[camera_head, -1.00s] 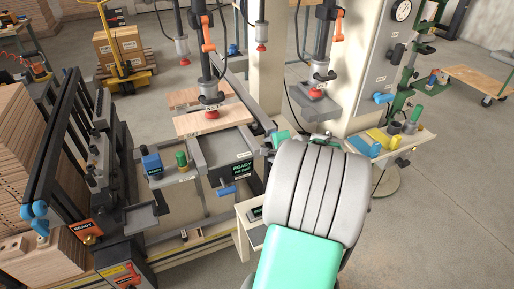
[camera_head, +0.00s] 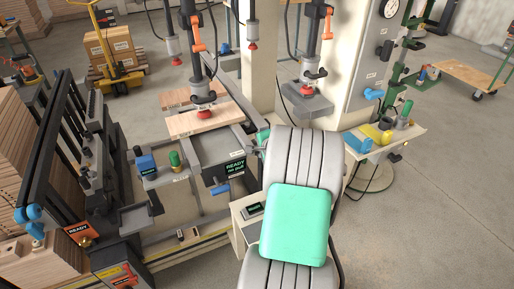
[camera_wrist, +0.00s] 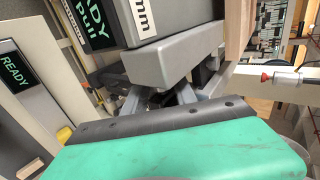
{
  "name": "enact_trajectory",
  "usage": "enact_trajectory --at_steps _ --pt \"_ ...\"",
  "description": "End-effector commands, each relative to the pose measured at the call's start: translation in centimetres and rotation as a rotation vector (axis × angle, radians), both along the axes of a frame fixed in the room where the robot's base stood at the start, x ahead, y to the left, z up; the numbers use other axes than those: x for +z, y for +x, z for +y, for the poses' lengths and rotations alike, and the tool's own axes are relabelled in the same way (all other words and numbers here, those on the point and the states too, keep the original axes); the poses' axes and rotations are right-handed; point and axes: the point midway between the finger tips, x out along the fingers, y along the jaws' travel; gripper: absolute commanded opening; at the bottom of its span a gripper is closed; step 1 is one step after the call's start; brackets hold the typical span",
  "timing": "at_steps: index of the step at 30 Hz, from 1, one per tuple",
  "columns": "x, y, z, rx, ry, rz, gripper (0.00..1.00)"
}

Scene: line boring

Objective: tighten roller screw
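No roller screw can be made out in either view. A dark grey box with a green "READY no pull" display (camera_head: 228,168) and a blue handle (camera_head: 220,188) stands left of my arm in the head view. A grey box with a "READY" display also fills the top of the wrist view (camera_wrist: 160,30).
A blue block (camera_head: 146,164) and a green knob (camera_head: 175,159) sit on a small shelf to the left. A side shelf (camera_head: 402,134) holds blue and yellow tools.

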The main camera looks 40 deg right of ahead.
Motion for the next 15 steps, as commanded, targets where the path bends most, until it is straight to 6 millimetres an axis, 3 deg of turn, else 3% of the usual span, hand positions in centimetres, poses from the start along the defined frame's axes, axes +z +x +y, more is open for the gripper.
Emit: enact_trajectory --at_steps 11,15 --pt "0.01 -0.01 0.0 0.0 0.0 0.0 0.01" --pt "0.0 -0.02 0.02 0.0 0.0 0.0 0.0"
